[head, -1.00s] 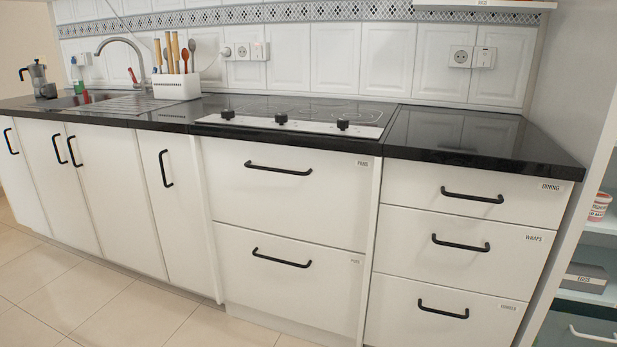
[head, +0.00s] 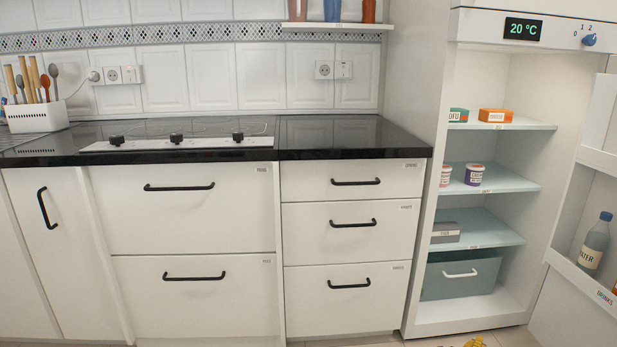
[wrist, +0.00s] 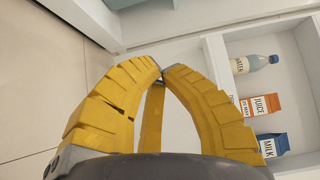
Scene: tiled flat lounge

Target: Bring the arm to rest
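Behind the fingers are the tiled floor and the fridge's lower edge and door. In the head view only a small bit of yellow (head: 475,342) shows at the bottom edge, in front of the fridge.
The open fridge (head: 480,318) stands at the right with food on its shelves. Its door (head: 590,285) is swung out and holds a water bottle (head: 595,242). White drawers (head: 345,230) under a black counter (head: 340,135) are shut. Bare floor tiles (wrist: 40,60) lie left of my gripper.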

